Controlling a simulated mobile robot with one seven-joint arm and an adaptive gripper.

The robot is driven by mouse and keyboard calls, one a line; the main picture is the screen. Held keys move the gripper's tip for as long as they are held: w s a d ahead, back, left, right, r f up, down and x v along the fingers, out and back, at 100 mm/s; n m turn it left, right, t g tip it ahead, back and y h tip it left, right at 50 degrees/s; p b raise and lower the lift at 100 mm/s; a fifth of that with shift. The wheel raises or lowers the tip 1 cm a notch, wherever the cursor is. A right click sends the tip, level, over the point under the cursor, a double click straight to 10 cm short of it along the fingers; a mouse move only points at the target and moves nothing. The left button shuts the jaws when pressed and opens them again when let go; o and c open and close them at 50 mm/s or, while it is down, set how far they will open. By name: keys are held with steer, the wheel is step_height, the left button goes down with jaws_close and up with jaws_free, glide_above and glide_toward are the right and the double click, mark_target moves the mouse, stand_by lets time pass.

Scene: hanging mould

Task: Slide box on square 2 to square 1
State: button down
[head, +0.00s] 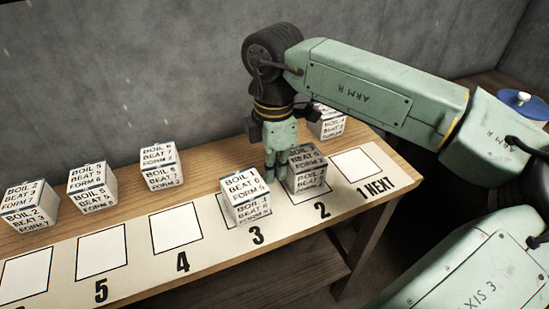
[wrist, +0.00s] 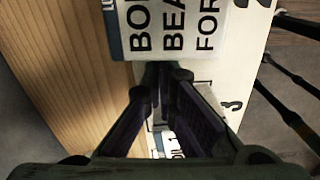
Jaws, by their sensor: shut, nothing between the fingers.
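The box on square 2 (head: 307,170) is a white cube with black print and blue edges, shaded by my arm. Square 1 (head: 357,164) is an empty outlined white square to its right, by the word NEXT. My gripper (head: 272,177) is shut and empty, pointing down just left of the square 2 box, between it and the box on square 3 (head: 246,195). I cannot tell whether it touches the square 2 box. In the wrist view that box (wrist: 180,30) is ahead of my closed fingers (wrist: 162,75). Square 2 is partly hidden under its box.
Squares 4 (head: 176,228) and 5 (head: 101,251) are empty. Several similar boxes stand along the back of the wooden table (head: 200,165), one (head: 328,122) behind the square 2 box near the wall. The table's right edge lies just past square 1.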

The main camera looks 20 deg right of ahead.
steer(key=shift+f, duration=0.1)
steer(key=d+b, duration=0.1)
steer(key=d, duration=0.3)
steer(key=d+b, duration=0.1)
steer(key=d, duration=0.4)
steer(key=d+b, duration=0.1)
steer(key=d, duration=0.3)
steer(key=shift+s+d+b, duration=0.3)
steer(key=shift+d, duration=0.1)
